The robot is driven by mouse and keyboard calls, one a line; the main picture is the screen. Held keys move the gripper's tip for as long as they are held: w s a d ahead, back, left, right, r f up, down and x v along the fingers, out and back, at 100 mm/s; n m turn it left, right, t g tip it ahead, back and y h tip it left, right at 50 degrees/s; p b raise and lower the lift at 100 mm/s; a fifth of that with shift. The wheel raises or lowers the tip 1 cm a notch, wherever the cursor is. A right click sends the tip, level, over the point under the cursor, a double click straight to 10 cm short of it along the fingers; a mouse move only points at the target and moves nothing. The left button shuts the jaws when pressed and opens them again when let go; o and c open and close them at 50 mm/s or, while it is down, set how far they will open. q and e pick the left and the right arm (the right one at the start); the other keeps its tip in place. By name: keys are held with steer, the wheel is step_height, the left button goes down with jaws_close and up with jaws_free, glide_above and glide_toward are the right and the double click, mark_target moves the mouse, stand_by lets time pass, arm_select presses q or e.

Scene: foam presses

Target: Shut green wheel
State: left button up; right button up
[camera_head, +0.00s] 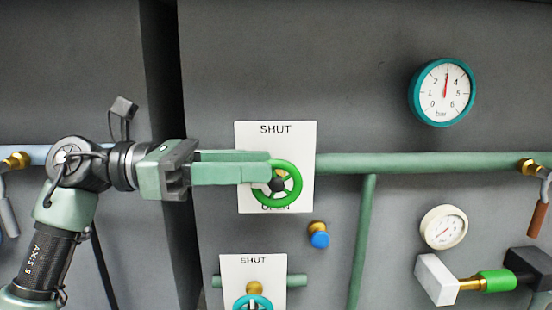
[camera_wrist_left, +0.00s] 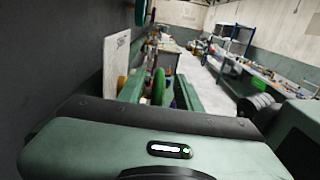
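The green wheel (camera_head: 277,184) is a spoked handwheel with a dark hub, set in front of a white plate (camera_head: 304,140) marked SHUT at the top and, partly hidden, OPEN at the bottom. My left gripper (camera_head: 268,170) comes in from the left, its long green fingers reaching over the wheel's left and middle part. In the left wrist view the green wheel (camera_wrist_left: 158,86) stands between the two fingers of my left gripper (camera_wrist_left: 160,95), with gaps visible beside it. The fingers look parted, not closed on it. My right gripper is not in view.
A teal wheel (camera_head: 253,303) on a second SHUT plate (camera_head: 233,268) lies below. A green pipe (camera_head: 420,162) runs right from the green wheel. A blue-capped brass fitting (camera_head: 319,236) and gauges (camera_head: 443,92) are to the right. The dark wall (camera_head: 240,60) above is bare.

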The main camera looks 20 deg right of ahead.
mark_target(277, 159)
arm_select(q)
steer(key=shift+p+x, duration=0.35)
steer(key=shift+x, duration=1.5)
jaws_close()
steer(key=shift+r, duration=0.1)
